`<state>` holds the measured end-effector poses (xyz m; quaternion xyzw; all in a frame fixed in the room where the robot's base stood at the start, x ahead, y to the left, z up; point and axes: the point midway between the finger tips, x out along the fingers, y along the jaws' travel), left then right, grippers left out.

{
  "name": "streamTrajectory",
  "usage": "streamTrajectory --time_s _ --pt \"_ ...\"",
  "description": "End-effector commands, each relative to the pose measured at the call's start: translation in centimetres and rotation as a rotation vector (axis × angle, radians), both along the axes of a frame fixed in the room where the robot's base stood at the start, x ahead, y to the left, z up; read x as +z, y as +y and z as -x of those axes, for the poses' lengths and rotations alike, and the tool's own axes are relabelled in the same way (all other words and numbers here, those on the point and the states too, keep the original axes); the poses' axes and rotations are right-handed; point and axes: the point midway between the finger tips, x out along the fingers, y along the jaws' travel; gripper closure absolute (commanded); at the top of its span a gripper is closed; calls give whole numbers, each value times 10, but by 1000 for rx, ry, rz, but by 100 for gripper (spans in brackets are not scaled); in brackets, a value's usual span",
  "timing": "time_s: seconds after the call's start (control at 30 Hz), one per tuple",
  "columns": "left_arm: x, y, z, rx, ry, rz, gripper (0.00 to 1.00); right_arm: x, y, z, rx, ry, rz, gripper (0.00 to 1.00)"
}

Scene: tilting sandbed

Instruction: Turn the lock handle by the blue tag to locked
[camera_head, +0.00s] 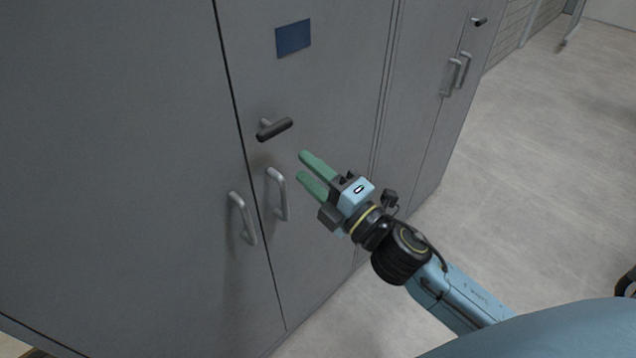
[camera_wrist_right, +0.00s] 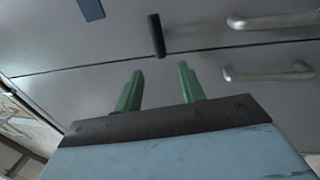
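The blue tag (camera_head: 293,38) is on the grey cabinet door, above the dark lock handle (camera_head: 275,129). The handle's bar lies nearly level in the head view, with its right end slightly higher. My right gripper (camera_head: 302,167) is just below and right of the handle, apart from it, with its green fingers spread and nothing between them. In the right wrist view the open fingers (camera_wrist_right: 160,80) point toward the handle (camera_wrist_right: 156,35), and part of the blue tag (camera_wrist_right: 91,9) shows at the top left. My left gripper is in neither view.
Two silver pull handles flank the door seam below the lock handle, the right one (camera_head: 278,193) close to my gripper and the left one (camera_head: 243,218) farther off. Another cabinet with handles (camera_head: 456,74) stands at the right. The floor (camera_head: 545,150) there is clear.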

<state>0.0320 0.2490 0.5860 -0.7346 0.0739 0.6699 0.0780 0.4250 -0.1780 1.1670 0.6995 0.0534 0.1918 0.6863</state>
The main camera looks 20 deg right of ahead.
Motion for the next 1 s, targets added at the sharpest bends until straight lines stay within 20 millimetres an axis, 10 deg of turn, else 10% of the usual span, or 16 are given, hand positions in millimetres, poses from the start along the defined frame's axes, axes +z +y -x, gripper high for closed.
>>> streamTrajectory --time_s 0.77,0.87,1.0 --pt "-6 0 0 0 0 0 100 -6 -6 15 -1 6 -1 61" --pt "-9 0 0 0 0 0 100 -27 -11 10 -14 55 -23 61" --pt "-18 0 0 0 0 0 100 -105 -27 -1 -66 228 -108 61"
